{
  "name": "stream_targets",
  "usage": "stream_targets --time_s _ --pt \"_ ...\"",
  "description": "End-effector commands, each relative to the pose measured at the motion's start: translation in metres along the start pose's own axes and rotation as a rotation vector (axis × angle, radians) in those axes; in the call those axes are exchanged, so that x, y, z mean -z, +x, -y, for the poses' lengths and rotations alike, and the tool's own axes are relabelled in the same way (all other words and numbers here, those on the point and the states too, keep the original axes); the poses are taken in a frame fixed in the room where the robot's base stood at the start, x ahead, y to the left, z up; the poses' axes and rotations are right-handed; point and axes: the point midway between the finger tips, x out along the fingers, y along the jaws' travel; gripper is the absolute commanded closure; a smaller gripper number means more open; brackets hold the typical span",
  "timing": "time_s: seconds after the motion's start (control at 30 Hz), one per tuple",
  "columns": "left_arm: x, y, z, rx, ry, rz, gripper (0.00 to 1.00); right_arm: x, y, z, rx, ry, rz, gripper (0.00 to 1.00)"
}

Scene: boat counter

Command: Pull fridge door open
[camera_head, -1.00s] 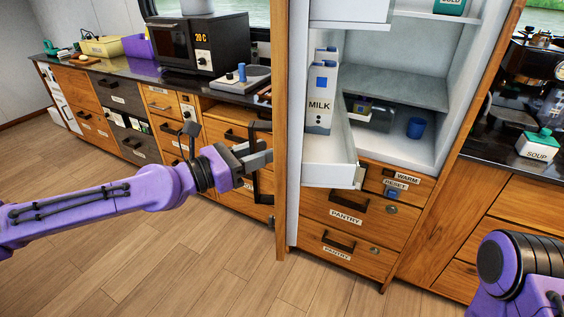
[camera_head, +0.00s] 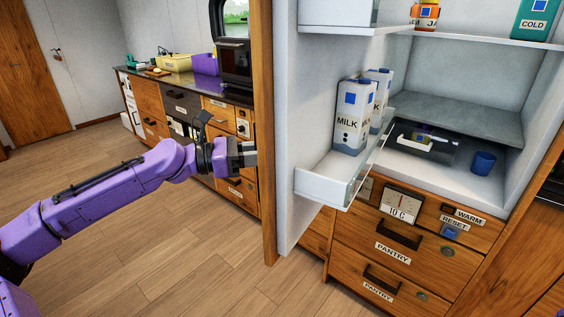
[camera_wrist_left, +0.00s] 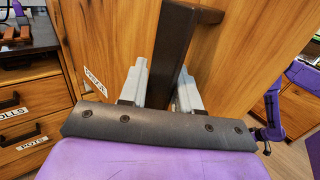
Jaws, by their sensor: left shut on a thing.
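The fridge door (camera_head: 265,120) is a wooden panel with a white inner side, seen nearly edge-on in the head view. It stands open, with milk cartons (camera_head: 352,115) on its white inner shelf (camera_head: 325,180). My left gripper (camera_head: 250,153) is at the door's outer face. In the left wrist view its grey fingers (camera_wrist_left: 160,85) stand either side of the dark door handle (camera_wrist_left: 175,50), shut on it. The handle is mostly hidden behind the door edge in the head view.
The fridge interior (camera_head: 470,105) holds a blue cup (camera_head: 484,163) and a dark container. Pantry drawers (camera_head: 400,245) lie below it. A counter with drawers (camera_head: 180,95) runs behind the door at left. Wooden floor (camera_head: 150,250) is clear in front.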

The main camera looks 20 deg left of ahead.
Motion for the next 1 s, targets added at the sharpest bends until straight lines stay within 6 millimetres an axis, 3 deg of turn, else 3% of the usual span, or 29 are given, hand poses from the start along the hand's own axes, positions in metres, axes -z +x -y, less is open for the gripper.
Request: stream_targets --time_s 0.4,0.93,0.97,1.0 --pt "0.005 -0.026 -0.031 0.092 -0.003 -0.008 1.0 -0.004 0.01 0.001 0.0 0.0 0.0 0.47" --pt "0.005 -0.029 -0.035 0.106 0.0 -0.01 1.0 -0.004 0.01 0.001 0.0 0.0 0.0 0.47" --pt "0.005 -0.029 -0.035 0.106 0.0 -0.01 0.61 -0.004 0.01 0.001 0.0 0.0 0.0 0.47" --pt "0.005 -0.029 -0.035 0.106 0.0 -0.01 0.48 -0.004 0.01 0.001 0.0 0.0 0.0 0.47"
